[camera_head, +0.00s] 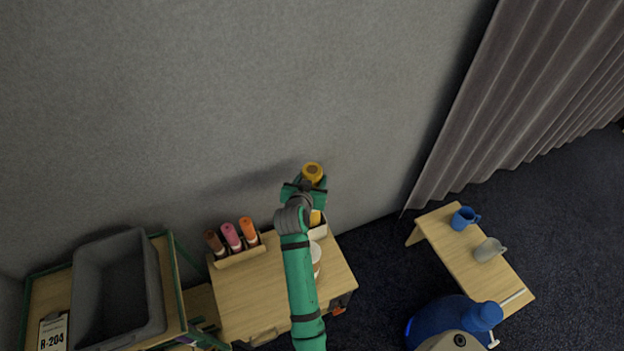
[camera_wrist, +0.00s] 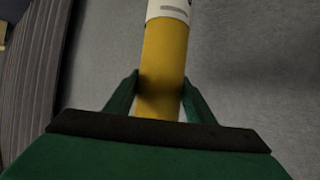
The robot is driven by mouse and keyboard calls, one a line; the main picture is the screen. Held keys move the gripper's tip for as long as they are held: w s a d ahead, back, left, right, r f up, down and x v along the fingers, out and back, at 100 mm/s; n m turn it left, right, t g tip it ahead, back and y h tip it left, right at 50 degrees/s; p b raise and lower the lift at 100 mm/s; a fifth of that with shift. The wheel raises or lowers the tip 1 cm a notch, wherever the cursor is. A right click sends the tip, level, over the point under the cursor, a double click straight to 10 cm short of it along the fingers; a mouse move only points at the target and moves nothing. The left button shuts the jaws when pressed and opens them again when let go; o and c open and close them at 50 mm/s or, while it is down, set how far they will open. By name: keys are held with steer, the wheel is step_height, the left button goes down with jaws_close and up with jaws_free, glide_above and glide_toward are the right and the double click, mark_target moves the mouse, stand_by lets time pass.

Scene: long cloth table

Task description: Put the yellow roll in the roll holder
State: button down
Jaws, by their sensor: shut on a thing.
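The yellow roll (camera_wrist: 163,60) is gripped between the two green fingers of my gripper (camera_wrist: 160,95) in the wrist view, with a white printed band near its upper end. In the head view the round yellow end of the roll (camera_head: 312,171) shows above my gripper (camera_head: 309,186), raised over the far edge of the table. The wooden roll holder (camera_head: 238,256) stands at the back left of the table, left of my gripper. It has a brown roll (camera_head: 213,241), a pink roll (camera_head: 231,236) and an orange roll (camera_head: 248,230) upright in it.
The table (camera_head: 245,300) has a white cup (camera_head: 315,258) and a pale container (camera_head: 319,232) partly hidden by my arm. A grey bin (camera_head: 118,290) is on a rack at left. A low bench (camera_head: 470,256) at right bears a blue mug (camera_head: 464,218) and a grey mug (camera_head: 489,249).

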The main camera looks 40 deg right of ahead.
steer(key=c, duration=0.8)
jaws_free()
steer(key=shift+f, duration=0.1)
steer(key=v, duration=1.2)
steer(key=shift+r, duration=0.2)
steer(key=s+a+f+n+t+y, duration=0.25)
steer(key=s+a+f, duration=0.2)
steer(key=a, duration=0.45)
steer(key=s+a+f+n+t+y, duration=0.2)
steer(key=s+a+f+n, duration=0.3)
steer(key=a, duration=0.4)
steer(key=s+a+r+t+y, duration=0.1)
steer(key=s+a+r, duration=0.2)
steer(key=s, duration=0.4)
steer(key=s+a+r+n+y, duration=0.1)
steer(key=s+a+r+y, duration=0.1)
steer(key=s, duration=0.5)
steer(key=s+a+r+n+t+y, duration=0.1)
steer(key=s+a+r+y, duration=0.1)
steer(key=s+a+r, duration=0.3)
steer(key=shift+s+a+t, duration=0.2)
steer(key=shift+s+a, duration=0.05)
steer(key=shift+s, duration=0.25)
steer(key=shift+s+a+t, duration=0.15)
steer(key=shift+s+a, duration=0.15)
steer(key=shift+s, duration=0.2)
